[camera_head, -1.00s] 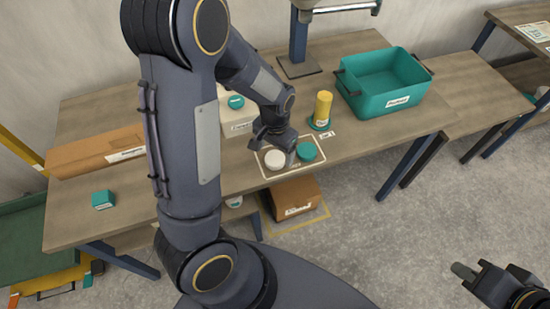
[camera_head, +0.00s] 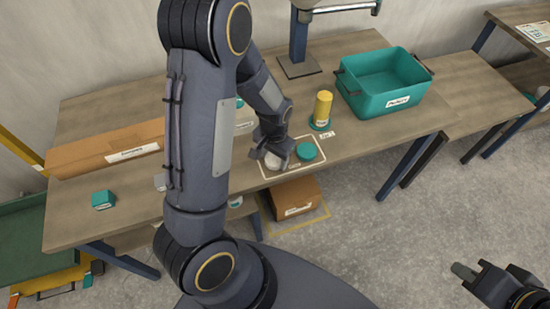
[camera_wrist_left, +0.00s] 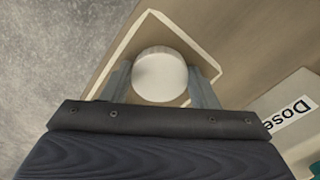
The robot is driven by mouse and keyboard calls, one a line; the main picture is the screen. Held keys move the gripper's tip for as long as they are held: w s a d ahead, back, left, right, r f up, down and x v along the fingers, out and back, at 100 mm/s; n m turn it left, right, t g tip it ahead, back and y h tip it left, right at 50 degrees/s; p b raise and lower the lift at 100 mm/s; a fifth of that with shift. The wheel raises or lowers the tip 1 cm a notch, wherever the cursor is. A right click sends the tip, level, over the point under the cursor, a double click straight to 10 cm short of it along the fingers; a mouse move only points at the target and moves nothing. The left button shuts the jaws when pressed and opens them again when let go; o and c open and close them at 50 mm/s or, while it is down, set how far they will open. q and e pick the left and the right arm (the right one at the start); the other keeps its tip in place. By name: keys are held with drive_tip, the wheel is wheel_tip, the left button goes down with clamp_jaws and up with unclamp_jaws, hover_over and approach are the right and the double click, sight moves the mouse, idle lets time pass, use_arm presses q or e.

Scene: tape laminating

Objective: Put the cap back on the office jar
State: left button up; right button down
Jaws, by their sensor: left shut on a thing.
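A white round piece (camera_head: 273,162) and a teal round piece (camera_head: 306,151) are inside the outlined rectangle (camera_head: 323,164) near the table's front edge. I cannot tell for certain which is the jar and which is the cap. My left gripper (camera_head: 277,156) is down at the white piece and shut on it. In the left wrist view the white piece (camera_wrist_left: 160,75) shows its flat round top between the two fingers. The teal piece lies just right of the gripper, apart from it. My right gripper (camera_head: 474,277) is low at the right, away from the table.
A yellow cylinder (camera_head: 323,106) stands behind the rectangle. A teal bin (camera_head: 372,104) is at the back right. A long cardboard box (camera_head: 105,148) and a small teal box (camera_head: 103,199) are at the left. A labelled white box shows beside the gripper in the left wrist view (camera_wrist_left: 270,100).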

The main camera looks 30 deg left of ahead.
sight(276, 159)
use_arm(q)
drive_tip(key=shift+c, duration=0.6)
drive_tip(key=shift+r, duration=0.55)
drive_tip(key=r, duration=0.2)
drive_tip(key=shift+w+d+r, duration=0.15)
drive_tip(key=shift+d+r, duration=0.1)
drive_tip(key=shift+r, duration=0.1)
drive_tip(key=w+d+r, duration=0.3)
drive_tip(key=d+r, duration=0.6)
drive_tip(key=d, duration=0.4)
drive_tip(key=shift+r, duration=0.1)
use_arm(e)
drive_tip(key=c, duration=2.1)
unclamp_jaws()
drive_tip(key=shift+c, duration=0.2)
